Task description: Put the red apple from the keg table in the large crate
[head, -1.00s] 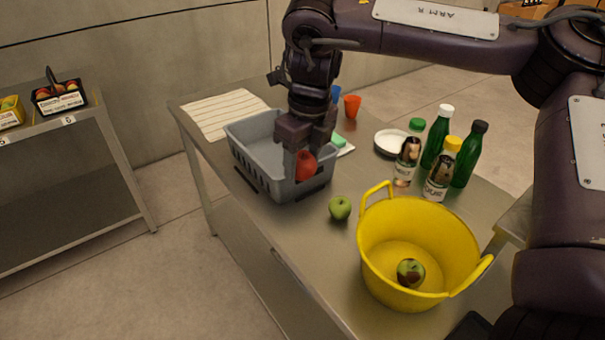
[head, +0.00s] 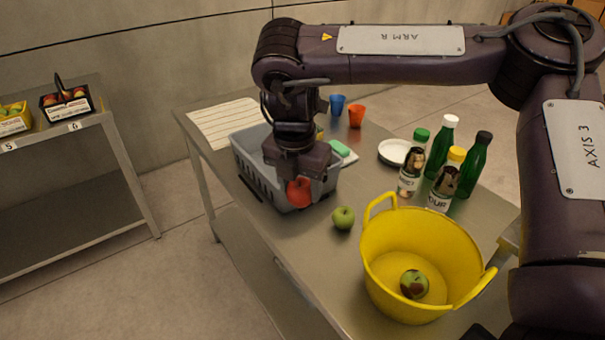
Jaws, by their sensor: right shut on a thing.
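A red apple (head: 299,192) is held between the fingers of my right gripper (head: 302,188). The gripper points down at the front side of the grey crate (head: 262,180), and the apple covers part of that side. I cannot tell whether the apple is over the crate or just in front of it. The crate stands on the metal table (head: 290,243), and my arm hides much of its inside. My left gripper does not show.
A green apple (head: 343,217) lies on the table right of the crate. A yellow tub (head: 419,240) holds a dark-and-green apple (head: 413,284). Bottles (head: 472,163), a white plate (head: 394,152) and cups (head: 356,117) stand behind. A shelf (head: 70,190) with fruit baskets (head: 66,101) is at left.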

